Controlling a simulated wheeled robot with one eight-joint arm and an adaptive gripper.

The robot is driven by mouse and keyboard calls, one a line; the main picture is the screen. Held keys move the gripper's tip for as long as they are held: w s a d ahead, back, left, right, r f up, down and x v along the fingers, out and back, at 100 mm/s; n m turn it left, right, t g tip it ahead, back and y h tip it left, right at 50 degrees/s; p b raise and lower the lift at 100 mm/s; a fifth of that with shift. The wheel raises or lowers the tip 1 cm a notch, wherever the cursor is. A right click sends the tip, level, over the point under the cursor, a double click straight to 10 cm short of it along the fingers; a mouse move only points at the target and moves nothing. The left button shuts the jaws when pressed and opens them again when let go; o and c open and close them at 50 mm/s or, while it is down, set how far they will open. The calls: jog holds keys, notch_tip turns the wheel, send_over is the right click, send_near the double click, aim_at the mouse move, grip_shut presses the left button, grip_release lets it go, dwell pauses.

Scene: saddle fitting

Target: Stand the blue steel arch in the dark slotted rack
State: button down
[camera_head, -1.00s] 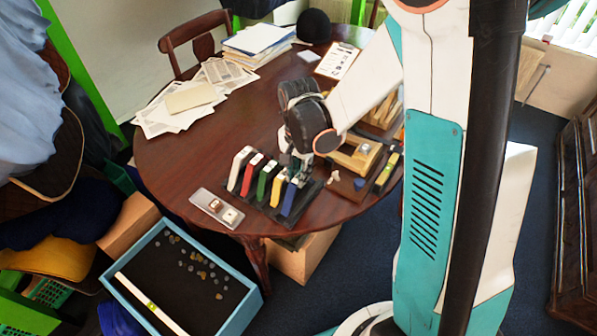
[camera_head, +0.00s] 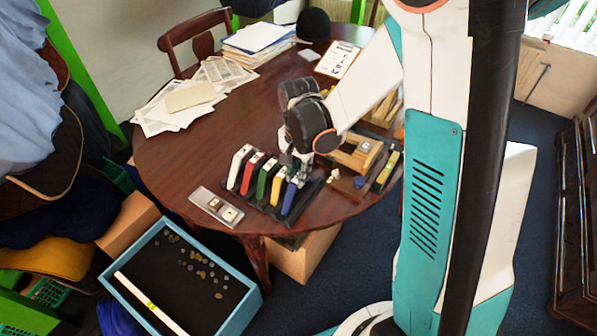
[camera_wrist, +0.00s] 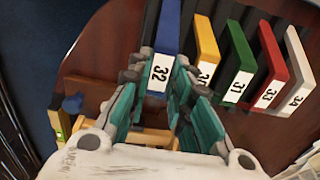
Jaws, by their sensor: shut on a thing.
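The blue arch (camera_head: 289,199) shows in the head view as a slim blue piece at the right end of a row of coloured pieces. In the wrist view the blue arch (camera_wrist: 168,24) bears a white label reading 32. My gripper (camera_wrist: 162,70) is shut on its labelled end, with a teal finger on each side. In the head view my gripper (camera_head: 296,164) reaches down to it from behind. The dark rack (camera_head: 314,189) lies beneath the row. Its slots are mostly hidden, and I cannot tell whether the arch's lower end is seated.
White (camera_head: 240,167), red (camera_head: 252,173), green (camera_head: 264,180) and yellow (camera_head: 278,186) pieces stand close to the left of the arch. A board with wooden parts (camera_head: 357,152) lies to the right. A small tray (camera_head: 216,208) sits at the table's front edge.

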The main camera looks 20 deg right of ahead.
jog(key=shift+f+b, duration=0.35)
dwell(0.9)
dwell(0.3)
jog(key=c, duration=1)
grip_release()
jog(key=shift+o, duration=0.2)
jog(key=shift+r+p, duration=1.75)
jog(key=shift+r, duration=0.8)
jog(key=shift+r+p, duration=0.95)
jog(key=shift+r, duration=0.55)
